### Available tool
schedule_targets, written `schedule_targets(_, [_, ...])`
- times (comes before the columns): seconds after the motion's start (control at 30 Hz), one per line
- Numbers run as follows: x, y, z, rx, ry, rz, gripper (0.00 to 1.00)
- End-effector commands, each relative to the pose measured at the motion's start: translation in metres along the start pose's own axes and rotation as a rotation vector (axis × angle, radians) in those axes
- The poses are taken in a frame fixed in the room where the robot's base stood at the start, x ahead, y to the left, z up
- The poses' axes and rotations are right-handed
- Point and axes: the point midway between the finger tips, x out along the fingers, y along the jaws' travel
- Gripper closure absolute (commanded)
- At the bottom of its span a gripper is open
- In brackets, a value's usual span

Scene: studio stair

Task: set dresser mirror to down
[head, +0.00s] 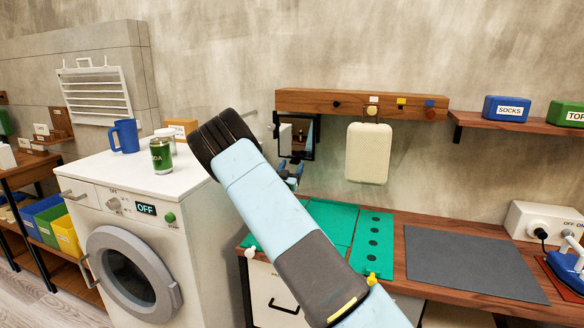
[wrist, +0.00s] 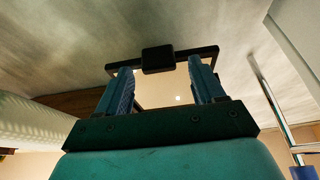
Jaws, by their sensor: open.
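The dresser mirror (head: 312,138) is a small black-framed mirror on the wall, below the left end of a wooden rail. A pale, warm-coloured surface (wrist: 160,92) shows between the fingers. My gripper (head: 290,172) is open, with blue fingers just below the mirror. In the wrist view the two fingers (wrist: 163,85) stand apart, one on each side of the tab. I cannot tell whether they touch the frame.
A cream bag (head: 367,153) hangs from the wooden rail (head: 350,102), right of the mirror. The washing machine (head: 140,235) is on the left, with a blue mug (head: 125,136) and a green can (head: 161,156) on top. A grey mat (head: 470,262) lies on the counter.

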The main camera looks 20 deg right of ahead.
Motion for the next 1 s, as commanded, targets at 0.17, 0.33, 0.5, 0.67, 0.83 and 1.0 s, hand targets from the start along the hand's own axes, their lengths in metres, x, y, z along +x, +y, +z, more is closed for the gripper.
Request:
schedule_targets(0.17, [0.009, -0.0001, 0.0001, 0.0, 0.0, 0.0, 0.32])
schedule_targets(0.33, [0.01, 0.0001, 0.0001, 0.0, 0.0, 0.0, 0.32])
schedule_targets(0.5, [0.0098, 0.0, 0.0002, 0.0, 0.0, 0.0, 0.39])
schedule_targets(0.67, [0.0097, 0.0, 0.0002, 0.0, 0.0, 0.0, 0.54])
schedule_targets(0.83, [0.0096, -0.0002, 0.0001, 0.0, 0.0, -0.001, 0.7])
schedule_targets(1.0, [0.0095, -0.0006, 0.0, 0.001, 0.0, -0.001, 0.86])
